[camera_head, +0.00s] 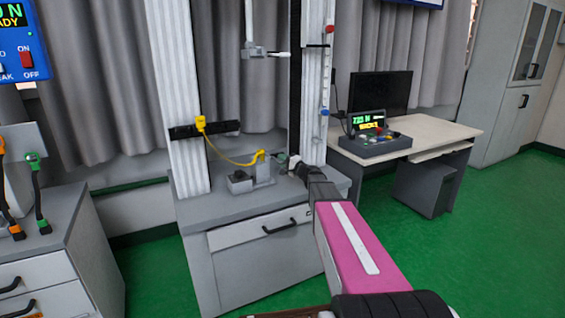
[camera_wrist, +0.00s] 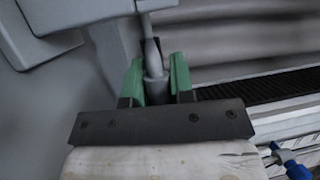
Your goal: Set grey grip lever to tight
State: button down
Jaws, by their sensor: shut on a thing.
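The grey grip lever (camera_wrist: 152,52) shows in the wrist view as a thin rod with a thicker grey end. My gripper (camera_wrist: 157,75) has its two green fingers on either side of that thicker end and is shut on it. In the head view my gripper (camera_head: 287,164) is at the grey fixture (camera_head: 264,170) on the tower's base, at its right side. The lever is too small and covered there to tell its setting.
A yellow cable (camera_head: 228,158) runs from a black strip on the left column (camera_head: 178,100) to the fixture. The right column (camera_head: 314,90) stands close behind my gripper. A desk (camera_head: 440,133) with a control box (camera_head: 374,144) is at the right. Green floor is open at the right.

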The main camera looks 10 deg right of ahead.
jog(key=w+r+m+g+h, duration=0.1)
jog(key=w+r+g+h, duration=0.1)
jog(key=g, duration=0.1)
jog(key=w+a+r+m+g+h, duration=0.1)
jog(key=r+g+h, duration=0.1)
jog(key=g, duration=0.2)
jog(key=w+r+m+g+h, duration=0.2)
jog(key=g, duration=0.1)
jog(key=shift+w+a+r+g+h, duration=0.3)
jog(key=shift+a, duration=0.05)
jog(key=shift+w+a+m+g+h, duration=0.2)
jog(key=shift+w+g, duration=0.1)
jog(key=shift+g, duration=0.3)
jog(key=shift+w+a+m+g+h, duration=0.1)
jog(key=shift+w+g+h, duration=0.15)
jog(key=shift+g, duration=0.35)
jog(key=c, duration=1)
grip_release()
jog(key=shift+c, duration=0.2)
jog(key=shift+d, duration=0.1)
